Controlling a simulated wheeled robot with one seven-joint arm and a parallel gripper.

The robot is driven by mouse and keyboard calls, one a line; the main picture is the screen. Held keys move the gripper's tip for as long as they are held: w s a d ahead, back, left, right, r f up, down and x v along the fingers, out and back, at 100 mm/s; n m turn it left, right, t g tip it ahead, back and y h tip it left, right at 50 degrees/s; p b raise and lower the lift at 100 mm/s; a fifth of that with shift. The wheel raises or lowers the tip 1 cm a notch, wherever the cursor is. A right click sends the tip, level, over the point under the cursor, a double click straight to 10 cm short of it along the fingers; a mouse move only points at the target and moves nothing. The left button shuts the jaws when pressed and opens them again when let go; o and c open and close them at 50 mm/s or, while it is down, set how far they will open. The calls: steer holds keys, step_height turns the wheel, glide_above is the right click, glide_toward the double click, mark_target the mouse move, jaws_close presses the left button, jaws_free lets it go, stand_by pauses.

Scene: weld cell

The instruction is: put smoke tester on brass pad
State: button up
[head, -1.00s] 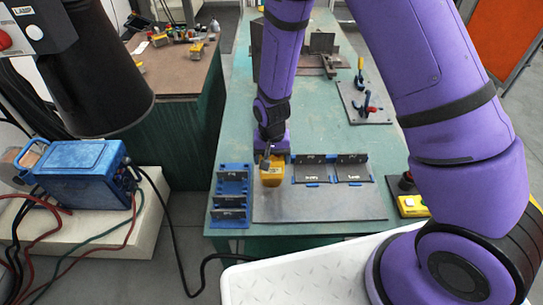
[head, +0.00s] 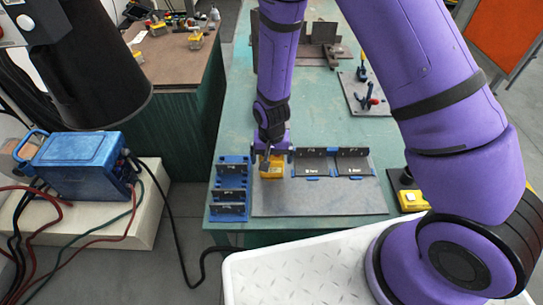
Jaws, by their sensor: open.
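A small yellow block (head: 271,170), which I take to be the smoke tester, is at the back left of a flat grey plate (head: 310,199) on the green bench. My gripper (head: 272,158) points down right at the block, with its open jaws around or just above its top; I cannot tell whether they touch it. The gripper hides part of the block. I cannot make out a separate brass pad; it may be under the block or hidden.
A blue slotted rack (head: 230,193) stands close left of the plate. Dark angled holders (head: 352,162) stand at its back right. A yellow button box (head: 411,200) is farther right. A clamp board (head: 365,95) lies behind. The plate's front is clear.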

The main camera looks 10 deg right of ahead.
steer(key=d+r+t, duration=0.1)
steer(key=d+r, duration=0.1)
steer(key=r, duration=1)
steer(key=d+r, duration=0.3)
steer(key=r, duration=0.9)
steer(key=s+d+r+n+t, duration=0.1)
steer(key=s+d+r, duration=0.4)
steer(key=r, duration=0.3)
steer(key=s+d+r+n+t, duration=0.1)
steer(key=s+d+r+t, duration=0.1)
steer(key=s+d+r, duration=0.5)
steer(key=s+d+r+t, duration=0.1)
steer(key=s+d+r, duration=0.1)
steer(key=s+r, duration=0.3)
steer(key=s, duration=0.3)
steer(key=shift+s+d+r, duration=0.2)
steer(key=shift+s+r, duration=0.15)
steer(key=shift+a, duration=0.1)
